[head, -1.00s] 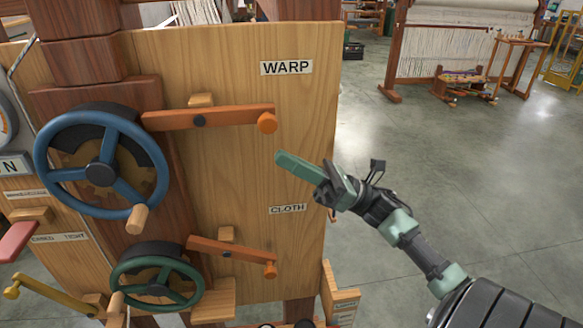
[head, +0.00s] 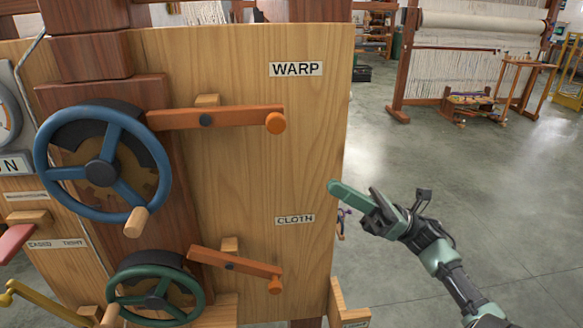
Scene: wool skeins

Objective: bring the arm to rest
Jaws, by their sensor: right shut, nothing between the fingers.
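My right gripper (head: 338,190) is shut and empty. It is in front of the right edge of the wooden panel (head: 240,170), to the right of the CLOTH label (head: 294,220) and below the WARP label (head: 296,69). Its arm comes in from the lower right. It appears apart from the levers. The upper orange lever (head: 215,116) ends in a round orange knob (head: 275,123). The lower orange lever (head: 235,263) slopes down to the right. My left gripper is not in view.
A blue handwheel (head: 103,168) and a green handwheel (head: 155,290) stand out from the panel on the left. A yellow handle (head: 45,305) and a red handle (head: 14,243) are at the far left. Open grey floor (head: 450,190) lies right of the panel, with a loom (head: 465,60) behind.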

